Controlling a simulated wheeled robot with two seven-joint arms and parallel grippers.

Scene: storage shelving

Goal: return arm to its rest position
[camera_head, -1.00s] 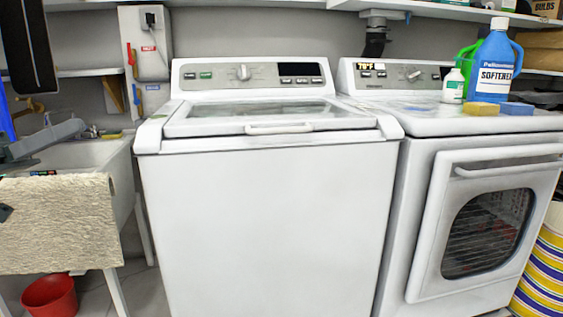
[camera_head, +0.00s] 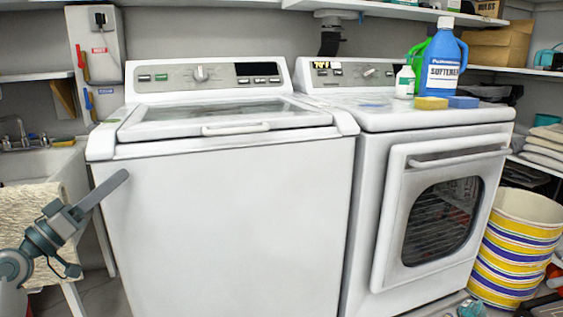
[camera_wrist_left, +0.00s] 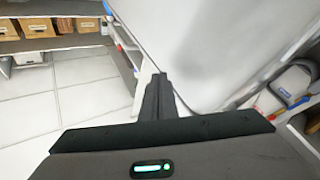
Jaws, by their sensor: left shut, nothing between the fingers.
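My left gripper (camera_head: 118,180) shows at the lower left of the head view, its arm coming in from the left edge. Its grey fingers are together with nothing between them, in front of the left side of the white washing machine (camera_head: 235,220). In the left wrist view the shut fingers (camera_wrist_left: 158,90) point away from the camera, beside a large white panel and above pale floor tiles. I cannot tell the exact gap to the washer. My right gripper does not clearly show.
A dryer (camera_head: 363,190) stands right of the washer, with a blue softener bottle (camera_head: 441,65), a yellow sponge (camera_head: 431,103) and a blue sponge (camera_head: 463,102) on top. A sink (camera_head: 35,165) with a cream towel (camera_head: 28,212) is at left. A striped basket (camera_head: 515,250) stands at right.

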